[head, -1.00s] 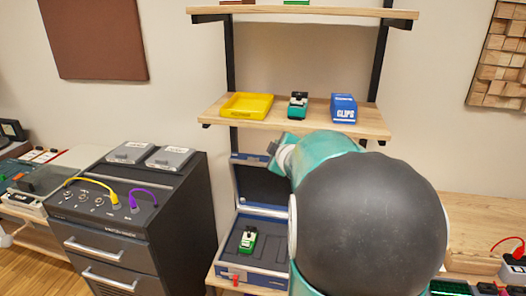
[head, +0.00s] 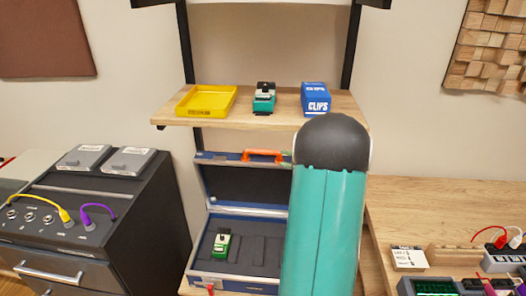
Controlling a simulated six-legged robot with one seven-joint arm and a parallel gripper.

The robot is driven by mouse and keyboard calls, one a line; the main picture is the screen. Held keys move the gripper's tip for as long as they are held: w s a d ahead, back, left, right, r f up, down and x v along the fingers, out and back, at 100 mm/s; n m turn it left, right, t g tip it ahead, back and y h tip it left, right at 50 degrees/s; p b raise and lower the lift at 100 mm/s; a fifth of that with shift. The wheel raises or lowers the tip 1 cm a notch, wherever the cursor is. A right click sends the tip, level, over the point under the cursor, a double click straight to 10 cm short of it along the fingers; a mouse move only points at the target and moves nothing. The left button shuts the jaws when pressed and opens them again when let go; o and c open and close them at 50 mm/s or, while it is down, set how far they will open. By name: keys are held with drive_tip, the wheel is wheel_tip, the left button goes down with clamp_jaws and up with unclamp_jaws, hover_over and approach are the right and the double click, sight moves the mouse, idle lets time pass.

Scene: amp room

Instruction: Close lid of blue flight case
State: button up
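The blue flight case (head: 237,282) stands open on a low wooden surface below the shelf. Its lid (head: 246,185) is raised upright at the back, with a dark lining and blue edges. An orange handle-like part (head: 263,155) shows at the lid's top edge. A green and white pedal (head: 222,245) sits in the case's dark foam, toward the left. My teal arm covers the right side of the case and lid. My gripper is not visible, so its state and any contact with the lid cannot be seen.
A wooden shelf (head: 235,123) above the lid holds a yellow tray (head: 206,101), a teal pedal (head: 264,97) and a blue clips box (head: 316,98). A dark drawer cabinet (head: 138,222) stands close at left. A wooden bench (head: 445,205) with small gear is at right.

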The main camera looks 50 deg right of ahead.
sight(265, 153)
drive_tip(key=x, duration=1.2)
drive_tip(key=shift+w+a, duration=0.1)
drive_tip(key=shift+w, duration=0.2)
drive_tip(key=shift+c, duration=0.2)
clamp_jaws()
